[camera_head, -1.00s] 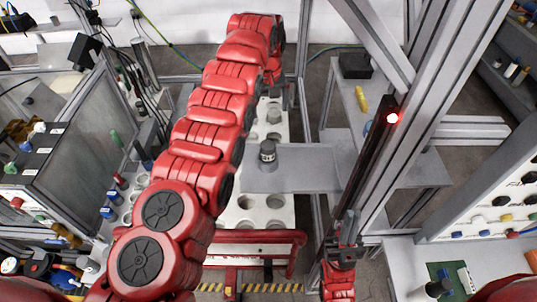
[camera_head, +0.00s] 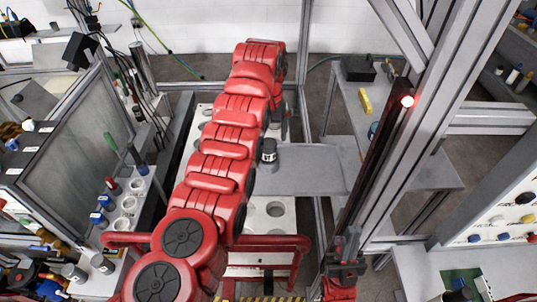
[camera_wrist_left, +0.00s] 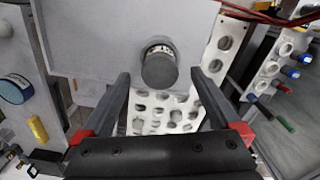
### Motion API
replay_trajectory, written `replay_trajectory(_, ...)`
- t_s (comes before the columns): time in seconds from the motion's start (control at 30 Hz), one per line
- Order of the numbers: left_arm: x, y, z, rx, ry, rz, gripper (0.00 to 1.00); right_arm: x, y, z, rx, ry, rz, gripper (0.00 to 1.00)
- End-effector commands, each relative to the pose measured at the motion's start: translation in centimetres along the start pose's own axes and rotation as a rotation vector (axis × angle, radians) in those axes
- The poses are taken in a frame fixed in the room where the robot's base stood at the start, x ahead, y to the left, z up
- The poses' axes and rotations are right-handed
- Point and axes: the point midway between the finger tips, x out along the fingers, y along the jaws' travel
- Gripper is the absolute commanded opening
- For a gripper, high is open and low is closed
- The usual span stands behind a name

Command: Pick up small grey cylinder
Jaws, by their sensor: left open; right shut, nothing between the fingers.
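The small grey cylinder (camera_head: 268,150), dark on top with a pale band, stands upright on a grey metal plate (camera_head: 310,168). It also shows in the left wrist view (camera_wrist_left: 159,70), between and slightly beyond my fingertips. My left gripper (camera_head: 283,122) is open and empty, just behind the cylinder in the head view; my arm hides part of that area. In the left wrist view its two dark fingers (camera_wrist_left: 160,80) point at the cylinder, with gaps on both sides. My right gripper (camera_head: 346,245) is shut and empty, low and right of the plate.
A white rack with round holes (camera_head: 285,232) lies below the plate. Metal frame posts (camera_head: 425,130) rise on the right, close to my right gripper. A side table with a yellow item (camera_head: 365,102) stands behind. A glass-sided cabinet (camera_head: 75,165) is on the left.

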Motion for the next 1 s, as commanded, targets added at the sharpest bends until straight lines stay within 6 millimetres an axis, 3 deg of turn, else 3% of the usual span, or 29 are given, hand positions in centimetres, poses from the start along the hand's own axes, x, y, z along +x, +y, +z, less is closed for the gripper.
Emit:
replay_trajectory(0.23,0.9,0.0,-0.1,-0.001,0.001,0.000,0.97,1.7,0.1,-0.3,0.000,0.000,0.000,0.00)
replay_trajectory(0.4,3.6,-0.1,-0.2,-0.001,-0.005,-0.004,0.97,3.9,0.2,-0.7,0.000,0.000,0.000,0.00)
replay_trajectory(0.53,5.2,0.0,-0.3,-0.001,0.001,0.000,0.97,4.2,0.2,-0.7,0.000,0.000,0.000,0.00)
replay_trajectory(0.7,5.4,0.0,-0.3,-0.001,0.002,0.001,0.97,4.0,0.2,-0.7,0.000,0.000,0.000,0.00)
replay_trajectory(0.77,5.4,0.0,-0.3,-0.001,0.002,0.001,0.90,4.0,0.2,-0.7,0.000,0.000,0.000,0.00)
replay_trajectory(1.0,5.4,0.0,-0.3,-0.001,0.002,0.001,0.47,4.0,0.2,-0.7,0.000,0.000,0.000,0.00)
